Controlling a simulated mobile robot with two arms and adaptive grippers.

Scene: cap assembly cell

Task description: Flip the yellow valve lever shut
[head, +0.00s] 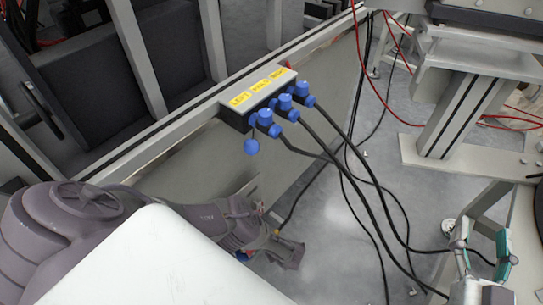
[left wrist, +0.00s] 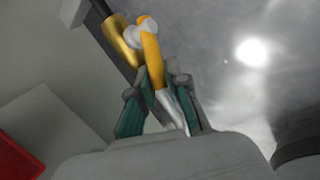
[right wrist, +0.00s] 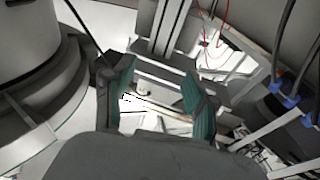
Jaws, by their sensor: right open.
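The yellow valve lever (left wrist: 152,62) shows in the left wrist view, with a brass valve body (left wrist: 122,40) beside its upper end. Its lower part runs down between the fingers of my left gripper (left wrist: 160,85) and ends in a pale metal tip. I cannot tell whether the fingers touch it. In the head view my left gripper (head: 285,250) is low beside the grey panel, with a small yellow spot next to it; the valve is mostly hidden there. My right gripper (head: 480,245) is open and empty at the lower right; it also shows in the right wrist view (right wrist: 158,85).
A connector box (head: 258,96) with yellow labels and several blue plugs sits on the frame rail above my left arm. Black cables (head: 370,190) hang from it to the floor. A grey metal stand (head: 455,120) is at the right. A white surface covers the lower left.

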